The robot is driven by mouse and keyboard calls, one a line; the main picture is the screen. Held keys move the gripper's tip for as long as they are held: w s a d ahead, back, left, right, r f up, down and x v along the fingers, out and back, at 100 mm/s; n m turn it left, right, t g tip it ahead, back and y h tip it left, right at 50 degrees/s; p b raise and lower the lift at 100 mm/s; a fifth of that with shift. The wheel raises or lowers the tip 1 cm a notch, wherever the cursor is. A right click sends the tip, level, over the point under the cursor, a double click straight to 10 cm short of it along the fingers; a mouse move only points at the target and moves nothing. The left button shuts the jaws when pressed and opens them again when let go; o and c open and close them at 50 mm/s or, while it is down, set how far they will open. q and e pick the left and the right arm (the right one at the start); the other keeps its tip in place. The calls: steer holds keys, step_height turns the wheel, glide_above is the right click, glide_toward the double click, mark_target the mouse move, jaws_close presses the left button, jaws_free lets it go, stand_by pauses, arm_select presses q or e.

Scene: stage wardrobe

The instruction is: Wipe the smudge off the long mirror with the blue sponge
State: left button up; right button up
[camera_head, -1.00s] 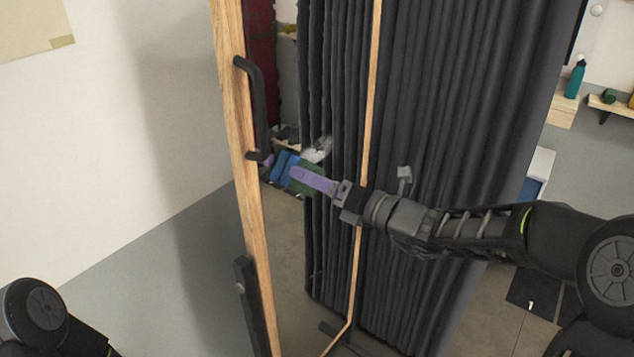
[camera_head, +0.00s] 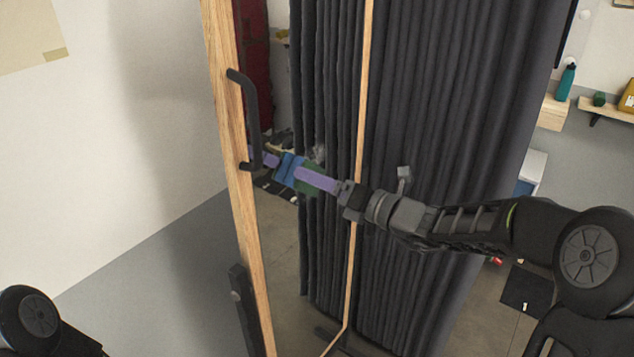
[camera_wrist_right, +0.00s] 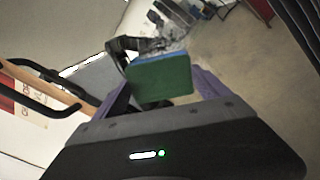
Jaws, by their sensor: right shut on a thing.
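The long mirror (camera_head: 305,270) has a pale wood frame and stands upright, reflecting a dark curtain and the floor. My right gripper (camera_head: 312,179) has purple fingers and is shut on the blue sponge (camera_head: 293,173). The sponge has a green back, which faces the camera in the right wrist view (camera_wrist_right: 160,82). Its blue face meets its reflection and appears to touch the glass. A small part of the whitish-grey smudge (camera_head: 320,152) shows just above the sponge and fingers; it also shows beyond the sponge in the wrist view (camera_wrist_right: 168,47). My left gripper is out of view.
A black handle (camera_head: 250,120) sticks out from the mirror's left frame, close to the sponge's left. A dark curtain (camera_head: 450,120) hangs behind on the right. Wall shelves with a teal bottle (camera_head: 566,82) are at the far right.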

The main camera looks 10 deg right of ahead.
mark_target(322, 172)
steer(key=shift+w+d+p, duration=0.6)
steer(key=shift+w+d, duration=0.4)
steer(key=shift+d, duration=0.2)
steer(key=shift+w+d+p, duration=0.6)
steer(key=shift+w+d, duration=0.4)
steer(key=shift+d, duration=0.2)
